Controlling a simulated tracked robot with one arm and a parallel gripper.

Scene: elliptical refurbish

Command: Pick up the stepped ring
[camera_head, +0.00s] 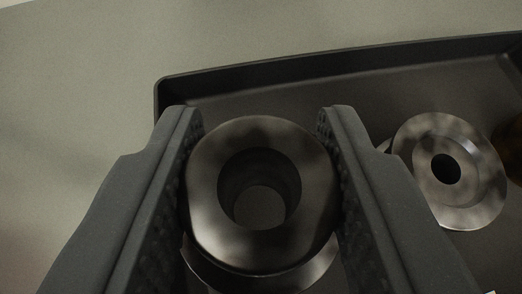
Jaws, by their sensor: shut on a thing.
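The stepped ring (208,186) is a shiny grey metal ring with a wide round hole and a second, lower rim showing beneath its top face. It sits between the two dark fingers of my gripper (262,130) in the head view. My gripper is shut on it, with the ridged inner pads against its left and right sides. The ring's hole faces the camera. The ring's underside is hidden, so I cannot tell whether it touches the tray.
A dark tray (300,80) with a raised rim lies beneath my gripper. Another metal ring (478,190) with a smaller hole lies in it to the right, close to my right finger. A dark brownish thing (512,148) is cut off at the right edge. The grey surface beyond the tray is clear.

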